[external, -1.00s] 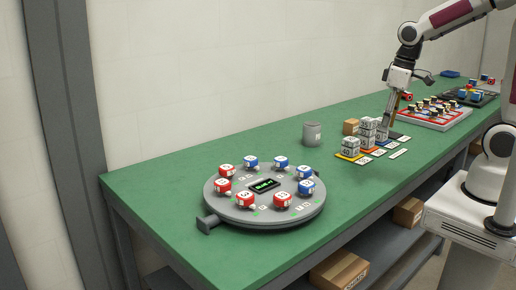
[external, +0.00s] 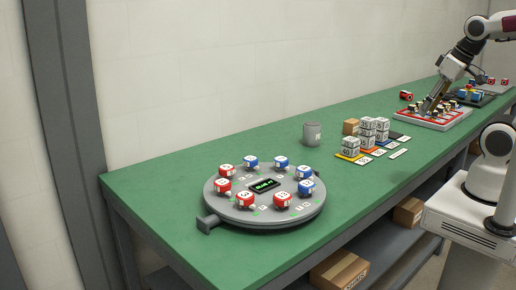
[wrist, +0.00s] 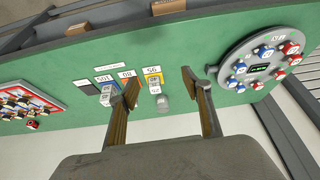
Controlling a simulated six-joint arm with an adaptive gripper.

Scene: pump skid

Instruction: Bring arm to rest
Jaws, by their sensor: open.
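My gripper (external: 432,103) is at the far right of the bench in the external view, tilted down, its fingers in front of or over the red-and-white tray (external: 405,118). How high they are above it I cannot tell. In the wrist view my gripper (wrist: 160,82) has its two fingers spread apart, with nothing between them. My arm reaches in from the right edge of the external view.
A grey round table (external: 264,222) carries several red and blue blocks and a lit display. Green bench surface is clear between round table and stacks.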

